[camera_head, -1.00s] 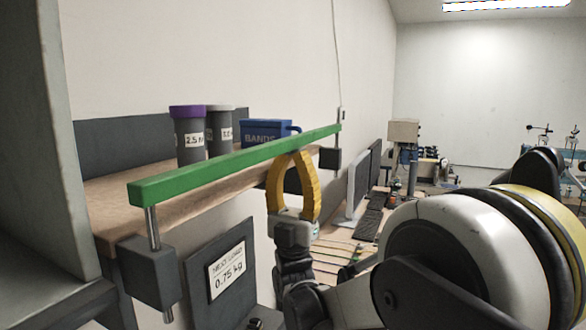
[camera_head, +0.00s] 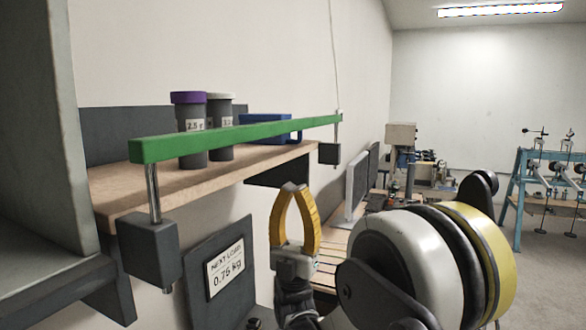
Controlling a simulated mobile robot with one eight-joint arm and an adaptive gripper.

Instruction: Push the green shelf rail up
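The green shelf rail (camera_head: 237,136) is a long bar along the front of the wooden shelf (camera_head: 160,187). It stands on metal posts in dark blocks, raised clear above the shelf's front edge, with the posts showing below it. It crosses in front of the jars and the blue box. My gripper (camera_head: 293,186), with yellow curved fingers, points upward below the right part of the rail. Its fingertips come together, with an empty gap between the fingers lower down. A clear space shows between the tips and the rail.
A purple-lidded jar (camera_head: 190,125), a grey-lidded jar (camera_head: 220,110) and a blue box (camera_head: 265,121) stand on the shelf. A sign reading about 0.75 kg (camera_head: 226,270) is below. A monitor (camera_head: 357,185) stands behind my gripper; a blue rack (camera_head: 522,195) is far right.

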